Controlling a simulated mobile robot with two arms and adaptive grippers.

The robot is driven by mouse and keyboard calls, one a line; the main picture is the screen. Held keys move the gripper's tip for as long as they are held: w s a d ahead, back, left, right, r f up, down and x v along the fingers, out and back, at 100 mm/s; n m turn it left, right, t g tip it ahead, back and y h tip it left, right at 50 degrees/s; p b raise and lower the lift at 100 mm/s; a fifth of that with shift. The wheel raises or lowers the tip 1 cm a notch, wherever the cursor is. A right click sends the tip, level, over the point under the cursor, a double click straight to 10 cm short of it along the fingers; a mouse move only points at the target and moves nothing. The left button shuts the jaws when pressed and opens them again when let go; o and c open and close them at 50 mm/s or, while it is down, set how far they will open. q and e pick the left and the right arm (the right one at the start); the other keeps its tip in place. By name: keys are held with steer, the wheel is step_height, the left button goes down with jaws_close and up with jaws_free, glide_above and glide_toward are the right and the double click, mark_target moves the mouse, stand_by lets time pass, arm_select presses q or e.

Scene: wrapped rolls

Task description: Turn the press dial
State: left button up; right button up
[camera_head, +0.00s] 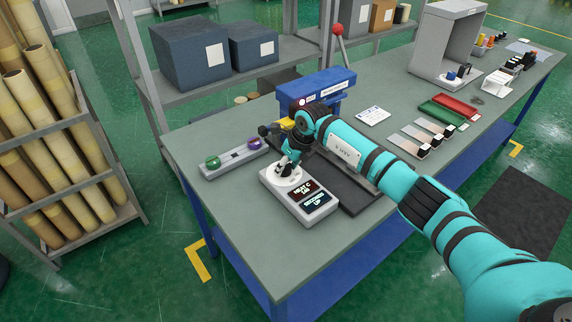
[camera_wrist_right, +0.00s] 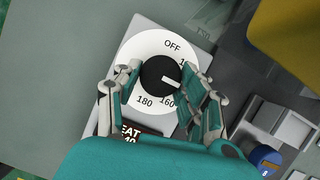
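The press dial shows in the right wrist view as a black knob (camera_wrist_right: 158,76) with a white pointer, on a white disc (camera_wrist_right: 140,48) marked OFF, 160 and 180. The pointer faces right and slightly down, between OFF and 160. My right gripper (camera_wrist_right: 160,78) is open, with one finger on each side of the knob and white disc showing between the left finger and the knob. In the head view my right gripper (camera_head: 286,163) is over the dial on the control box (camera_head: 302,205). The box has two lit displays, the upper with red text. My left gripper is not in view.
A blue press (camera_head: 318,88) with a red-balled lever (camera_head: 337,30) stands behind the control box. Red and green trays (camera_head: 455,106) lie farther right. A blue-topped object (camera_wrist_right: 267,158) is at the wrist view's lower right.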

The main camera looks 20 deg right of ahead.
steer(key=c, duration=0.5)
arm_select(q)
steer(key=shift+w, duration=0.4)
arm_select(e)
steer(key=shift+c, duration=0.2)
steer(key=shift+r, duration=0.1)
steer(key=shift+a+m+t+h, duration=0.1)
steer(key=shift+m+t+h, duration=0.2)
steer(key=shift+m, duration=0.8)
steer(key=shift+m+h, duration=0.3)
steer(key=shift+m, duration=0.4)
steer(key=m+h+b, duration=0.1)
steer(key=m, duration=0.2)
steer(key=shift+a+b, duration=0.1)
steer(key=shift+b, duration=0.25)
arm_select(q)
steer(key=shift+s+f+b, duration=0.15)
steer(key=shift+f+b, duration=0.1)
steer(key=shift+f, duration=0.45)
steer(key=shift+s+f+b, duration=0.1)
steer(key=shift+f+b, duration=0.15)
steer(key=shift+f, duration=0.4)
arm_select(e)
steer(key=shift+m+h, duration=0.5)
steer(key=shift+m, duration=0.6)
